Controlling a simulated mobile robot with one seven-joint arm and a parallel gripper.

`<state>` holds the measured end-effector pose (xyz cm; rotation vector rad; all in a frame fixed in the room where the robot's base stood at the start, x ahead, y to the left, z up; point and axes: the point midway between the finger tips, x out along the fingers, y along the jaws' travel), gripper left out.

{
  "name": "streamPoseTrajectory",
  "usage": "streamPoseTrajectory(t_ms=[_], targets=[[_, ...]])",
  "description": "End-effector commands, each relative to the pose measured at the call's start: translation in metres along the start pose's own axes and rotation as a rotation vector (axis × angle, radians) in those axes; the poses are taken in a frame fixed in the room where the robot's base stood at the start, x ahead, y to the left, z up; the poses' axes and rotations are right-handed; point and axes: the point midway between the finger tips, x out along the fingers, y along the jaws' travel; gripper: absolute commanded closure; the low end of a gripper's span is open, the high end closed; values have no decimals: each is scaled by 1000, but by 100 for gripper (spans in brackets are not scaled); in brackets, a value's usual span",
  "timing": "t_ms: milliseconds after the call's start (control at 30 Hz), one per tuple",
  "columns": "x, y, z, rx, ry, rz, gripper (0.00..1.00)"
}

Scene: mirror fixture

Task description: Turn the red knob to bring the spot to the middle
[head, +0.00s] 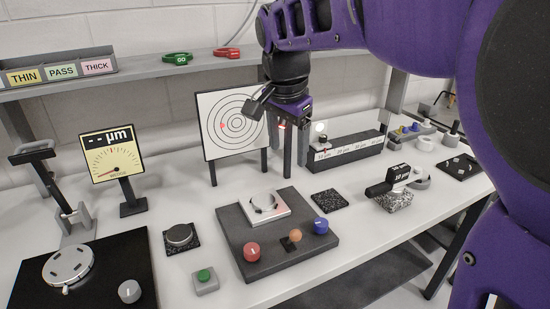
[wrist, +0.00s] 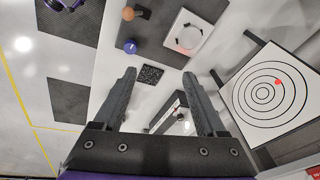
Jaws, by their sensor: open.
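The red knob (head: 251,252) stands at the left front of a dark grey base plate (head: 285,258). It is not seen in the wrist view. A white mirror mount (head: 265,205) sits behind it on the plate; it also shows in the wrist view (wrist: 187,38). A white target board (head: 207,102) with black rings stands behind. The red spot (head: 222,126) lies left of the rings' middle; in the wrist view the spot (wrist: 278,82) is also off centre. My gripper (head: 288,165) is open and empty, above the table, right of the target and well away from the red knob.
An orange ball knob (head: 295,236) and a blue knob (head: 321,226) share the plate with the red one. A green button box (head: 205,281) and a black pad with a disc (head: 180,237) stand left. A long labelled block (head: 350,151) lies near my gripper.

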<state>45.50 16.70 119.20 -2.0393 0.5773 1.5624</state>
Motion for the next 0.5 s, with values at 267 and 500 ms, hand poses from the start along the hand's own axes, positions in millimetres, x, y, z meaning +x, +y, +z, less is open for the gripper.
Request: streamPoseTrajectory(t_ms=[267, 500], targets=[[21, -8, 100, -95, -210, 119, 26], [42, -5, 112, -103, -227, 130, 26]])
